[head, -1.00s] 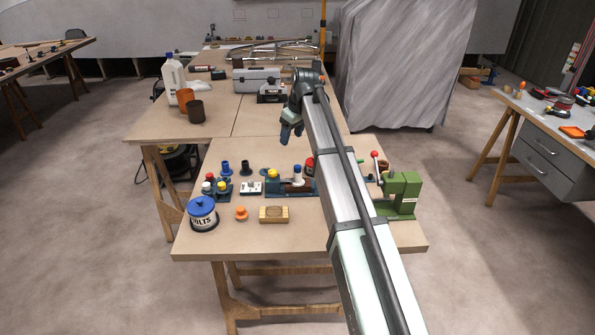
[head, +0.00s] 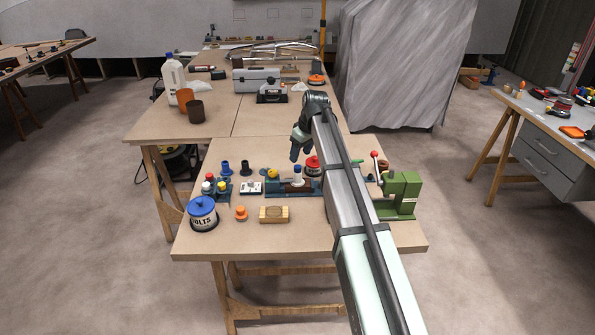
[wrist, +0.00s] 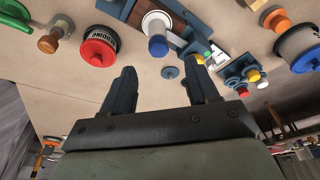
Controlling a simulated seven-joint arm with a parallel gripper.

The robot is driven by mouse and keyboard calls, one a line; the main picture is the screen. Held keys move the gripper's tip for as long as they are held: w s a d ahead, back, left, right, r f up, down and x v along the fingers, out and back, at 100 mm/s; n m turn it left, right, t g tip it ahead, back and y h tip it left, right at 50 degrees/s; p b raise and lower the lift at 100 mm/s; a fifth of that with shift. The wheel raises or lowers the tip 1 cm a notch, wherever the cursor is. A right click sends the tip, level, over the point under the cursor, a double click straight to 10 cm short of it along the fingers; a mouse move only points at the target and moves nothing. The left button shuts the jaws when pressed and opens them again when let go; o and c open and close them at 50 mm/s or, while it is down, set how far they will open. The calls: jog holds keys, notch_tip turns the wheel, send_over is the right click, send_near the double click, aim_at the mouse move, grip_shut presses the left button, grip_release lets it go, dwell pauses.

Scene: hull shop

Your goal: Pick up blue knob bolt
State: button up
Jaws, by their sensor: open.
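A blue knob on a white round collar (head: 297,171) stands upright on the blue and brown fixture (head: 285,188) on the near bench; it best fits the blue knob bolt. In the wrist view the blue knob (wrist: 158,46) is at the top centre, beyond the fingertips. My gripper (head: 297,157) hangs above and behind the fixture in the head view.
A red labelled tin (head: 312,165) is close right of the knob. A rack of coloured knobs (head: 217,190), a blue-lidded tin (head: 203,215), an orange knob (head: 241,213) and a wooden block (head: 273,215) lie left and in front. A green machine (head: 403,190) stands right.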

aim_at(298, 166)
jog(key=shift+x, duration=2.65)
jog(key=shift+s+d, duration=0.1)
jog(key=shift+d, duration=0.05)
jog(key=shift+c, duration=0.4)
grip_shut()
